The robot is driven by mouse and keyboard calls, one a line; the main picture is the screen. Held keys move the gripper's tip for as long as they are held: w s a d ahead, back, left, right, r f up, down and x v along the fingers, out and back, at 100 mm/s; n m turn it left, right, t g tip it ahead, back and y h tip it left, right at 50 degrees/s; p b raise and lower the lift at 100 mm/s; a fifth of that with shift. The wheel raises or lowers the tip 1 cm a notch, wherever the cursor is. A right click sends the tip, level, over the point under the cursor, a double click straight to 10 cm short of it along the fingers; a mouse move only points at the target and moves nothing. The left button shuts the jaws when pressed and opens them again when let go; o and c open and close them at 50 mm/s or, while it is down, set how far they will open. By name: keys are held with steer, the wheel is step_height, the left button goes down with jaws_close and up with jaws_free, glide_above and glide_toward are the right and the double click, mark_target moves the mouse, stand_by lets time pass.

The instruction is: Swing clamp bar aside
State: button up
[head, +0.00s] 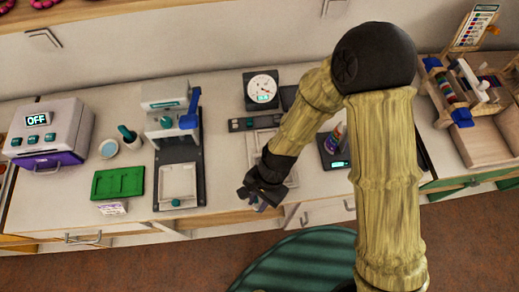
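A dark flat bar (243,125) lies across the top of a pale tray (253,150) in the middle of the bench; it may be the clamp bar, but its pivot is not clear. My arm hides its right part. A press (170,108) with a blue lever (190,112) stands left of it, with a white tray (178,182) on its dark base. My gripper (254,200) is near the bench's front edge, in front of the pale tray and apart from the dark bar. Its fingers are small and dark, and their opening is unclear.
A dial gauge (262,90) stands behind the dark bar. A green tray (118,183), a bowl (109,148) and a white machine reading OFF (50,130) are at left. A wooden loom-like rack (460,95) stands at far right.

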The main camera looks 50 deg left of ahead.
steer(key=o, duration=0.3)
steer(key=v, duration=1.7)
steer(key=shift+r+b, duration=0.2)
steer(key=shift+b, duration=0.2)
steer(key=shift+w+a, duration=0.1)
steer(key=w+d+r+m+t+y, duration=0.1)
steer(key=w+d+t, duration=0.2)
steer(key=w+d, duration=0.7)
steer(key=w+d+r+t, duration=0.2)
steer(key=w+d, duration=0.6)
steer(key=d, duration=0.4)
steer(key=d+r+t, duration=0.1)
steer(key=d+t, duration=0.1)
steer(key=d, duration=1)
steer(key=shift+r+m, duration=0.2)
steer(key=shift+m, duration=0.2)
